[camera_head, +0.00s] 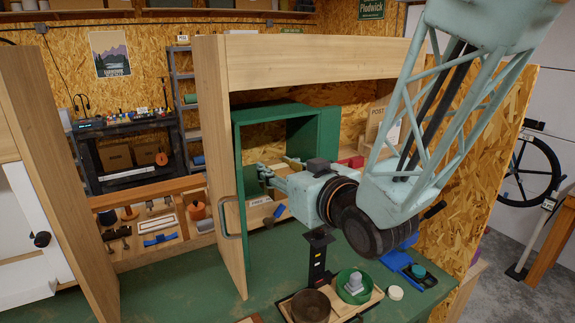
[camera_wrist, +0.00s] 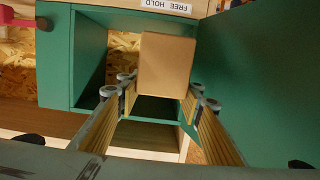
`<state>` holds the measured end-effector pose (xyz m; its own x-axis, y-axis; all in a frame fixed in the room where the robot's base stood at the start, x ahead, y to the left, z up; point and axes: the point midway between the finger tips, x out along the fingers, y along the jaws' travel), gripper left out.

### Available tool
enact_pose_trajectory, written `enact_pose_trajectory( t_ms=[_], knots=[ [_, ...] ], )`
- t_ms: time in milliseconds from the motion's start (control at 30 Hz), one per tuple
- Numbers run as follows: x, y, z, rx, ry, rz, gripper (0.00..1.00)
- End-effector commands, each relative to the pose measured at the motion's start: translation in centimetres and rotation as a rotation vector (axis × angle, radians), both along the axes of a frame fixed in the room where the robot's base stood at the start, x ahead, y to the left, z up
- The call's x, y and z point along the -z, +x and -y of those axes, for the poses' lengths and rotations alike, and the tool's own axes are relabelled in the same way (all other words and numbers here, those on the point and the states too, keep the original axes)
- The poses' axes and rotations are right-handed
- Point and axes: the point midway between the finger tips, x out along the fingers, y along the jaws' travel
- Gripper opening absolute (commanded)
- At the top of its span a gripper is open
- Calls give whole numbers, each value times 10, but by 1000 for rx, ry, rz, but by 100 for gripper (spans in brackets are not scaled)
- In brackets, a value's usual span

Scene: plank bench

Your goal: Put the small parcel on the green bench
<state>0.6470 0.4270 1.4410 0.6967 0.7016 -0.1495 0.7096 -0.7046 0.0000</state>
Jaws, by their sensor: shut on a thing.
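The small parcel is a plain brown box (camera_wrist: 166,64) in the wrist view, between my fingertips. My gripper (camera_wrist: 160,88) is shut on it, one finger at each side. In the head view my gripper (camera_head: 268,177) reaches left into the open green cabinet (camera_head: 241,112); the parcel cannot be made out there. The wrist view shows green cabinet walls (camera_wrist: 245,80) around the parcel. The green bench (camera_head: 185,283) spreads below and in front of the cabinet in the head view.
A wooden upright (camera_head: 222,170) with a handle stands left of the cabinet. A black stand (camera_head: 319,258), a tray with a green bowl (camera_head: 346,285) and blue items (camera_head: 398,258) occupy the bench's right part. Its left front part is clear.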

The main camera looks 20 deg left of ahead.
Motion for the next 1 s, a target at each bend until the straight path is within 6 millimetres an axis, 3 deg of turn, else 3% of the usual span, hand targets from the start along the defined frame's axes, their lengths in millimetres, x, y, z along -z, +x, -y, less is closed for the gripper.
enact_pose_trajectory(
  t_ms=[200,467,667,1000],
  knots=[
    [0,0,0,0,1,1,21],
    [24,22,19,65,0,-1,21],
    [59,54,51,167,-1,-3,21],
    [126,106,124,374,-1,-2,21]
  ],
)
